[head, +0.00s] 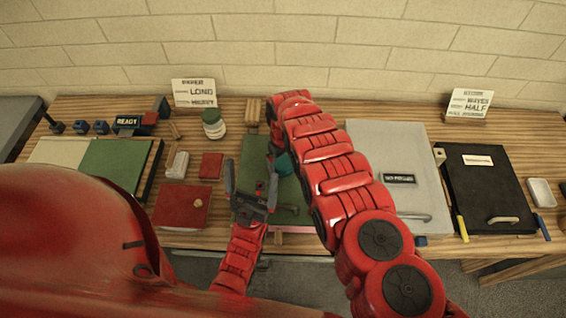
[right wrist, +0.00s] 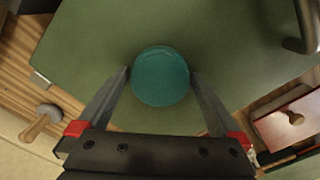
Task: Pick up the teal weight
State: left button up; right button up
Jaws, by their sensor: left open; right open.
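The teal weight (head: 284,164) sits on a green panel (head: 254,152) near the middle of the table, partly hidden by my right arm in the head view. In the right wrist view the weight (right wrist: 160,77) is a round teal disc seen from above. My right gripper (right wrist: 159,72) is open, with one finger on each side of the weight; I cannot tell whether they touch it. In the head view the right gripper is mostly hidden by its arm. My left gripper (head: 251,182) is open and empty over the green panel, left of the weight.
A green-lidded jar (head: 213,124), a red box (head: 182,206) and a small red block (head: 211,166) stand left of the panel. A grey lidded case (head: 385,150) and a black case (head: 480,190) lie to the right. The panel has a metal handle (right wrist: 300,35).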

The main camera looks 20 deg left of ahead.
jog(key=shift+f, duration=0.2)
jog(key=shift+c, duration=0.2)
jog(key=shift+r, duration=0.1)
grip_shut()
